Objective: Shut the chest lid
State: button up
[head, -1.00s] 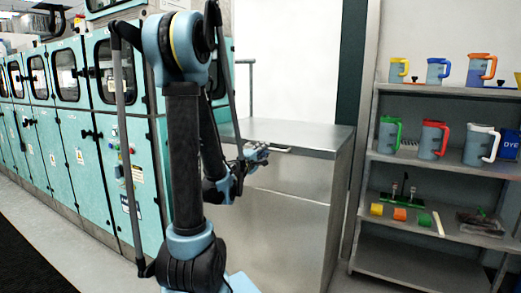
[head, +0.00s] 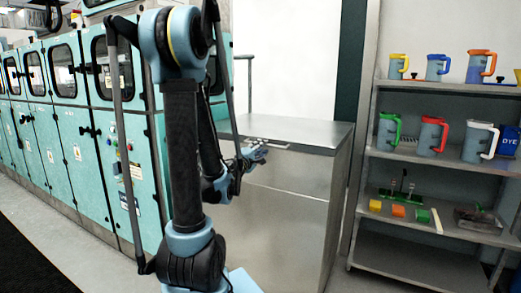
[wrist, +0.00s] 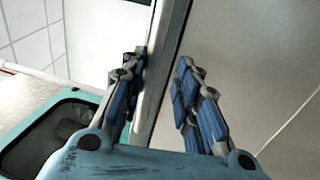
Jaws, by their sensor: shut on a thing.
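The chest is a stainless steel box (head: 295,225) in the middle of the head view. Its flat metal lid (head: 305,130) lies level, or nearly so, on top. I cannot tell whether a small gap is left under it. A light handle (head: 275,144) shows at the lid's front edge. My gripper (head: 256,154) is at this handle, at the left part of the front edge. In the wrist view, my gripper (wrist: 160,95) has its blue-padded fingers on either side of a pale metal bar (wrist: 170,60), shut on it.
Teal machine cabinets (head: 90,150) with dark windows line the left, close to my arm. A grey shelf unit (head: 430,172) with coloured jugs and small blocks stands to the right. Floor (head: 45,205) shows clear at the lower left.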

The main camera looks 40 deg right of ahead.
jog(key=v, duration=1)
jog(key=shift+a+f, duration=0.2)
jog(key=shift+a, duration=0.2)
jog(key=s+a+f+m+g+y, duration=0.35)
jog(key=a+f+m+y, duration=0.35)
jog(key=a+f+y, duration=0.5)
jog(key=s+a+f+n+g+y, duration=0.1)
jog(key=s+a+f+y, duration=0.1)
jog(key=a, duration=0.8)
jog(key=s+a+f+n+g+y, duration=0.1)
jog(key=s+a+f+g+y, duration=0.1)
jog(key=a, duration=0.9)
jog(key=s+y, duration=0.1)
jog(key=s, duration=0.1)
jog(key=shift+s+a+f+y, duration=0.25)
jog(key=shift+s+y, duration=0.05)
